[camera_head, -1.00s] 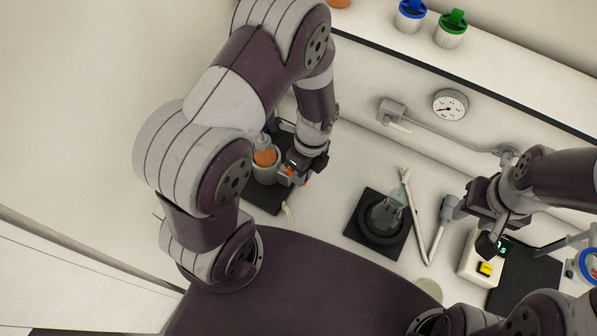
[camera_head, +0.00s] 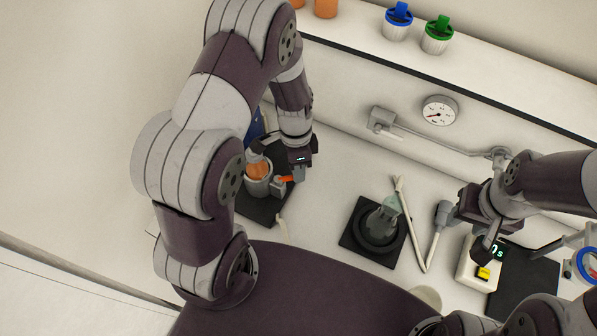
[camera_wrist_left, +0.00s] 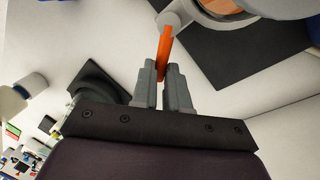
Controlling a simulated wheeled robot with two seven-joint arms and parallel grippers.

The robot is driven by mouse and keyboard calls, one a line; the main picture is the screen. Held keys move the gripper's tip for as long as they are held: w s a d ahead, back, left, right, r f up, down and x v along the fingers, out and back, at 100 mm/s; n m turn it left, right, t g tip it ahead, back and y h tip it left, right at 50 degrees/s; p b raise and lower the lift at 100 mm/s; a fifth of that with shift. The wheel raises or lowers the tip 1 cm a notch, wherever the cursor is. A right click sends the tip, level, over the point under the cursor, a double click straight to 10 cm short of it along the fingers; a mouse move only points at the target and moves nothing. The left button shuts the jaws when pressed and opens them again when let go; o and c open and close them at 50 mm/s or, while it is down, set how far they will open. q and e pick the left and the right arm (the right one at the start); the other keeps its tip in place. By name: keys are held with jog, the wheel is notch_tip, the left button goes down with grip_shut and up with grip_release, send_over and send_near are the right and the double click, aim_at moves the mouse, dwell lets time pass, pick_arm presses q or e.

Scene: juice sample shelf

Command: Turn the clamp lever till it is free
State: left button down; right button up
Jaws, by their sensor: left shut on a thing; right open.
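The orange clamp lever (camera_head: 286,179) sticks out from a small grey clamp block (camera_head: 277,187) beside a holder with a jar of orange juice (camera_head: 258,168). My left gripper (camera_head: 297,174) is shut on the lever. In the left wrist view the lever (camera_wrist_left: 165,42) runs between the two grey fingers of the gripper (camera_wrist_left: 164,72) towards a round light-grey pivot (camera_wrist_left: 172,20). The jar and its holder are cut off at the top there. My right gripper (camera_head: 484,252) is open and empty, above a white box with a yellow button.
The clamp stand has a dark base plate (camera_head: 262,209). A black square pad (camera_head: 353,234) with a round holder and glass vessel stands to its right, beside a bent white tube (camera_head: 411,232). The white box (camera_head: 466,268) has a lit display. Blue-lidded and green-lidded jars stand on the shelf.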

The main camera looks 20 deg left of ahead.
pick_arm(q)
jog(key=shift+w+a+r+n, duration=0.15)
jog(key=shift+w+a+n, duration=0.2)
jog(key=shift+n, duration=0.45)
jog(key=shift+w+d, duration=0.1)
jog(key=c, duration=1.1)
grip_release()
jog(key=r+b, duration=0.1)
jog(key=r, duration=0.3)
jog(key=w+a+r+b, duration=0.1)
jog(key=r, duration=0.3)
jog(key=r+b, duration=0.1)
jog(key=r, duration=0.3)
jog(key=shift+w+a+r, duration=0.2)
jog(key=shift+w+a, duration=0.1)
